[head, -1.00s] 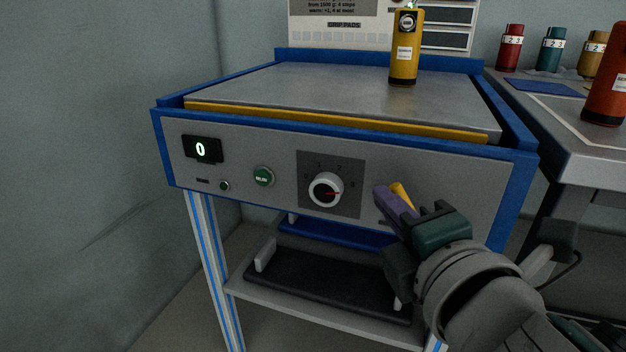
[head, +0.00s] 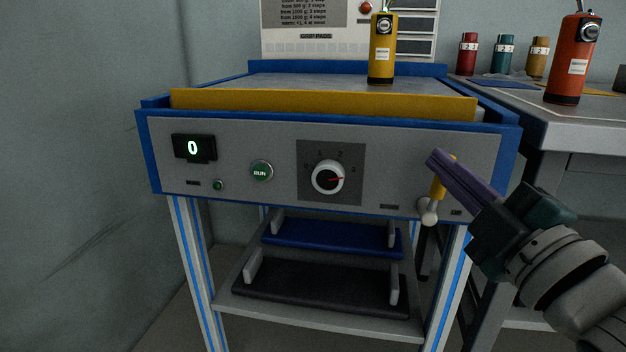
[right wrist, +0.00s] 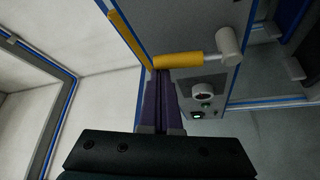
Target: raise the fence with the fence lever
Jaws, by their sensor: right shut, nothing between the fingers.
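The yellow fence (head: 320,104) stands up as a tall strip along the front edge of the test bench, above the blue rim. The fence lever has a yellow grip (head: 438,182) and a pale hub (head: 428,212) at the right of the front panel; the grip points upward. My right gripper (head: 434,158) has its purple fingers shut and empty, at the upper end of the grip. In the right wrist view the fingertips (right wrist: 161,74) lie against or very close to the yellow grip (right wrist: 180,60); contact cannot be told. My left gripper is out of view.
The panel carries a dial (head: 328,177), a green RUN button (head: 261,171) and a display (head: 194,148) reading 0. A yellow cylinder (head: 382,55) stands on the bench top. A side table (head: 580,125) with an orange cylinder (head: 568,65) is close on the right.

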